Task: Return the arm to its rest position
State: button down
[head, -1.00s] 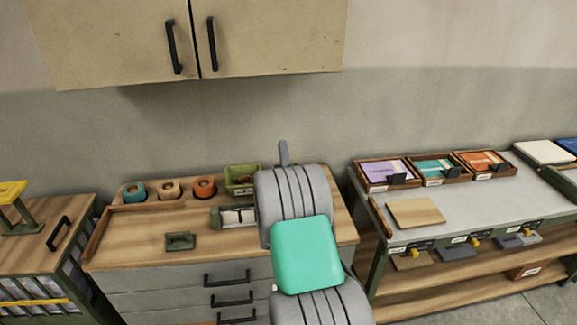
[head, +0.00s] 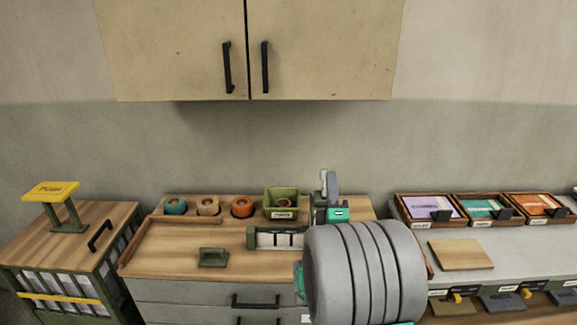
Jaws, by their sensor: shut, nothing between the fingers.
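My grey ribbed arm link (head: 365,272) fills the lower right of centre in the head view, in front of the wooden-topped drawer cabinet (head: 165,250). Small teal parts of my arm show at its left side and lower edge. My gripper does not show in this view; it is out of frame or hidden by the arm.
Tape rolls, a green bin (head: 283,203) and a grey device with a teal label (head: 332,200) stand on the cabinet. A green stamp-like block (head: 213,257) lies in front. Right is a bench with trays (head: 432,209); left, a cart (head: 62,238). Wall cupboards (head: 250,50) hang above.

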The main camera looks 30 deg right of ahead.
jog(key=s+d+f+m+g+h, duration=0.1)
jog(key=s+d+f+m+g, duration=0.3)
jog(key=f, duration=0.3)
jog(key=s+d+f+m+g+h, duration=0.1)
jog(key=d+f+m+g+h, duration=0.1)
jog(key=d+f+m+g, duration=0.35)
jog(key=s+a+f+m+g+y, duration=0.3)
jog(key=s+a+f+m+g, duration=0.15)
jog(key=f, duration=0.45)
jog(key=s+a+f+m+g+y, duration=0.3)
jog(key=s+a+f+g+y, duration=0.15)
jog(key=f, duration=0.45)
jog(key=s+a+r+g+y, duration=0.1)
jog(key=s+a+y, duration=0.2)
jog(key=a, duration=0.5)
jog(key=s+a+r+g+y, duration=0.1)
jog(key=s+a+y, duration=0.15)
jog(key=a, duration=0.55)
jog(key=w+a+r+n+t, duration=0.2)
jog(key=w+a+r, duration=0.1)
jog(key=a+r, duration=0.3)
jog(key=w+a+r+n+t+y, duration=0.1)
jog(key=w+a+r+n+t, duration=0.1)
jog(key=a+r, duration=0.5)
jog(key=shift+w+r+n, duration=0.4)
jog(key=shift+r+n, duration=0.2)
jog(key=shift+r, duration=0.3)
